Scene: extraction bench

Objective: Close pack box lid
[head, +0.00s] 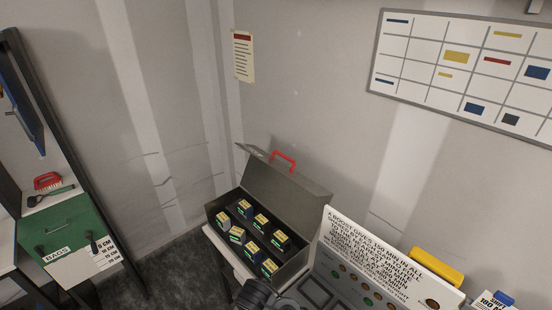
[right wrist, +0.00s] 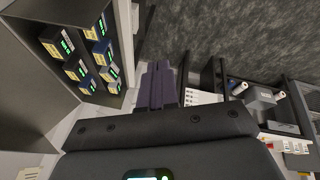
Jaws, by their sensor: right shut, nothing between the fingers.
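The grey metal pack box (head: 266,272) stands in the corner with its lid (head: 282,187) raised and leaning back. A red handle (head: 284,160) is on the lid. Several dark packs with yellow labels and green lights (head: 244,208) sit inside; they also show at the upper left of the right wrist view (right wrist: 100,51). My right gripper (right wrist: 160,86) is shut and empty, beside the box in the right wrist view. A dark part of my right arm shows at the bottom of the head view, in front of the box. My left gripper is not in view.
A control panel with a white text sign (head: 372,262) stands right of the box, with a yellow object (head: 436,267) behind it. A green bag drawer unit (head: 68,228) is at the far left. Dark floor (head: 170,272) lies open between that unit and the box.

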